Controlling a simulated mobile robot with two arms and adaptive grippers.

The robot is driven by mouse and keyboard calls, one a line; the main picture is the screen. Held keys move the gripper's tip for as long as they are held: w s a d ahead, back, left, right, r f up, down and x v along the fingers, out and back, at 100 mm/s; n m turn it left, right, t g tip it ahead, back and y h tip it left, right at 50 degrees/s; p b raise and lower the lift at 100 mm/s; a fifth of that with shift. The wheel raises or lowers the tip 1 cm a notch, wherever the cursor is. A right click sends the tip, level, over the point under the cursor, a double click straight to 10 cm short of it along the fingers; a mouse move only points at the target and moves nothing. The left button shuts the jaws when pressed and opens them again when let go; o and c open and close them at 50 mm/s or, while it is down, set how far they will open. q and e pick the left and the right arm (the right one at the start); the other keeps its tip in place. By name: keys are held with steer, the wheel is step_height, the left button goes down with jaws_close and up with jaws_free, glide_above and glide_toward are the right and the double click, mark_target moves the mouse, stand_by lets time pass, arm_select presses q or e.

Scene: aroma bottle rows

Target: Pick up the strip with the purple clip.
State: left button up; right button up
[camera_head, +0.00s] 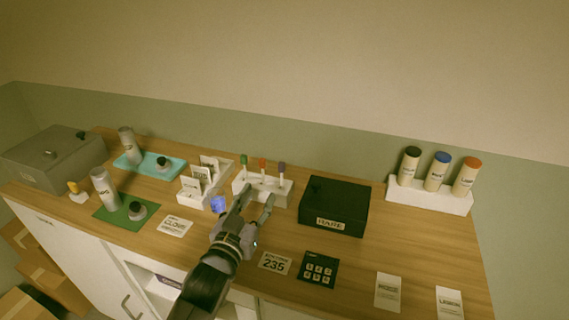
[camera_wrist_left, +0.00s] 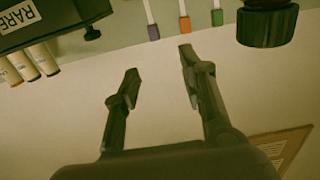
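The strip with the purple clip (camera_head: 281,168) stands upright at the right end of a white holder (camera_head: 266,196). Beside it stand a strip with an orange clip (camera_head: 262,164) and one with a green clip (camera_head: 244,160). My left gripper (camera_head: 257,196) is open and empty, in front of the holder. In the left wrist view the picture is turned over: the purple clip (camera_wrist_left: 154,32) is the leftmost of three, beyond and apart from the open fingers (camera_wrist_left: 158,65). My right gripper is not in view.
A black box labelled RARE (camera_head: 335,208) stands right of the holder. A white card rack (camera_head: 206,186) stands left, with a small blue object (camera_head: 219,203) near my gripper. Three capped bottles (camera_head: 437,172) are at far right. A keypad (camera_head: 317,269) lies in front.

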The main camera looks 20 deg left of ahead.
mark_target(280, 166)
arm_select(q)
steer(key=shift+w+d+f+p, duration=0.2)
steer(key=shift+w+p, duration=0.5)
steer(key=shift+w, duration=1.8)
steer(key=shift+w+d+r+p, duration=0.2)
steer(key=shift+w+p, duration=0.5)
steer(key=shift+w, duration=1.75)
steer(key=shift+w+d+f+p, duration=0.1)
steer(key=shift+w+d+p, duration=0.4)
steer(key=shift+w, duration=2)
steer(key=shift+a, duration=0.25)
steer(key=shift+c, duration=0.4)
steer(key=c, duration=0.8)
